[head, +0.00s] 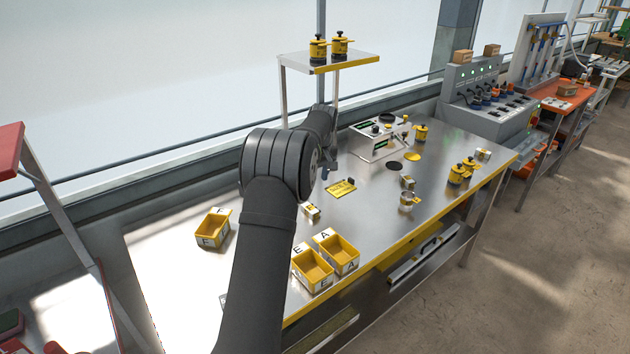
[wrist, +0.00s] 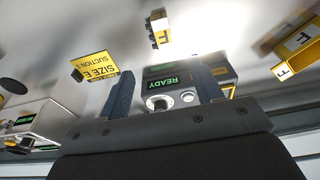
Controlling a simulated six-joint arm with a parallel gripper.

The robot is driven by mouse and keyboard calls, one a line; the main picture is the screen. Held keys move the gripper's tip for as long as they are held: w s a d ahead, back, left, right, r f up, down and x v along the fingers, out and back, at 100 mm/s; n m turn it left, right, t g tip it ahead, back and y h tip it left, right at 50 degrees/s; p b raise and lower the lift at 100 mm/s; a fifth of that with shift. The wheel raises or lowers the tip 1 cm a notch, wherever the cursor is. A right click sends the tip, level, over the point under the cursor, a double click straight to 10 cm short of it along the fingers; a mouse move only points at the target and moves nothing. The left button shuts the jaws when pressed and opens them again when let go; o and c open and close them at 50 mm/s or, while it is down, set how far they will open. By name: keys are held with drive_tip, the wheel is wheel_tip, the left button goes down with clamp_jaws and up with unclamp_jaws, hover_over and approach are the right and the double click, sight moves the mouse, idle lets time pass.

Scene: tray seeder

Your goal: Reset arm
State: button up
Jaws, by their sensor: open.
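My gripper (head: 328,172) hangs above the steel bench (head: 385,210), partly hidden behind my dark arm in the head view. In the wrist view, my gripper (wrist: 163,76) has its two blue fingers spread apart with nothing held between them. A device with a green READY display (wrist: 168,82) shows beyond the fingers. In the head view the card (head: 341,188) and small box (head: 311,212) lie on the bench near the gripper.
Yellow bins marked F (head: 213,232), E (head: 313,268) and A (head: 338,252) stand along the near side. A white machine (head: 376,142) and several yellow-black jars (head: 456,174) are farther right. A raised shelf (head: 335,61) holds two jars. Bare bench lies around the card.

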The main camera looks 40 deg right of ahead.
sight(312, 208)
drive_tip(key=f, duration=0.4)
drive_tip(key=w+f, duration=0.1)
drive_tip(key=f, duration=0.7)
drive_tip(key=shift+w+f, duration=0.35)
drive_tip(key=shift+w, duration=0.05)
wheel_tip(312, 208, up, 3)
drive_tip(key=shift+r, duration=0.8)
